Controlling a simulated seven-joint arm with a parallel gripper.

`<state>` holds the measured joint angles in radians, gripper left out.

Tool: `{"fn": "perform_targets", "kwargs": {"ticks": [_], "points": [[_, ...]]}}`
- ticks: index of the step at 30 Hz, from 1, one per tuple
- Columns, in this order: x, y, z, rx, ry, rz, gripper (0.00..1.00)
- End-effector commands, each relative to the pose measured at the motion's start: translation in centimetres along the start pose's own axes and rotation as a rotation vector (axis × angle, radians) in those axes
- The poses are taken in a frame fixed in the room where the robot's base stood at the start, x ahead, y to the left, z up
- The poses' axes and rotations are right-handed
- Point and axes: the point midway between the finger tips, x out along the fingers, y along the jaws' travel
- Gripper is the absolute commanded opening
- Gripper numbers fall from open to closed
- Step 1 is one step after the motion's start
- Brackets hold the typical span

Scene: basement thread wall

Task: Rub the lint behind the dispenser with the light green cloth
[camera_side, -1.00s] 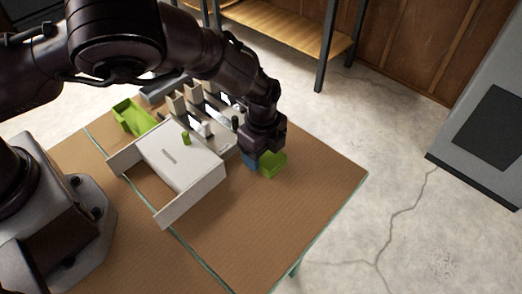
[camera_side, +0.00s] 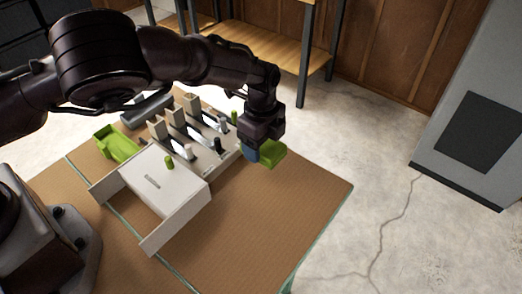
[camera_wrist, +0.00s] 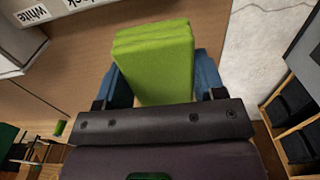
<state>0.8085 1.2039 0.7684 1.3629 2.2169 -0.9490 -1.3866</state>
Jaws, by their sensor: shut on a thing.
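My gripper (camera_side: 256,152) has blue fingertips, shut on the light green cloth (camera_side: 271,154), a thick folded pad. The wrist view shows the cloth (camera_wrist: 152,55) between the fingers (camera_wrist: 162,84). The dispenser (camera_side: 165,190) is a white box with upright holders and spools along its back part. My gripper is beyond its right end, near the table's far right edge. The dispenser's labelled edge (camera_wrist: 50,12) shows at the wrist view's top left, apart from the cloth. I cannot make out any lint. I cannot tell whether the cloth touches the table.
The brown table top (camera_side: 270,215) is clear at the front right. A bright green tray (camera_side: 117,145) stands at the dispenser's left. A small green cylinder (camera_side: 170,161) stands on the dispenser. A wooden shelf (camera_side: 265,45) and grey cabinet (camera_side: 470,120) stand beyond the table.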

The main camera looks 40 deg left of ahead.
Motion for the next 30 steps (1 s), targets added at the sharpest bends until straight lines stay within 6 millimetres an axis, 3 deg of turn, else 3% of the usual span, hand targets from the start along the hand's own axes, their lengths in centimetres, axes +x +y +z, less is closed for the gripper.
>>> {"fn": "perform_targets", "kwargs": {"ticks": [12,30], "points": [[-3.5,0.0,0.0,-0.001,0.001,-0.001,0.44],[-3.7,0.0,0.0,-0.001,0.0,0.0,0.44]]}}
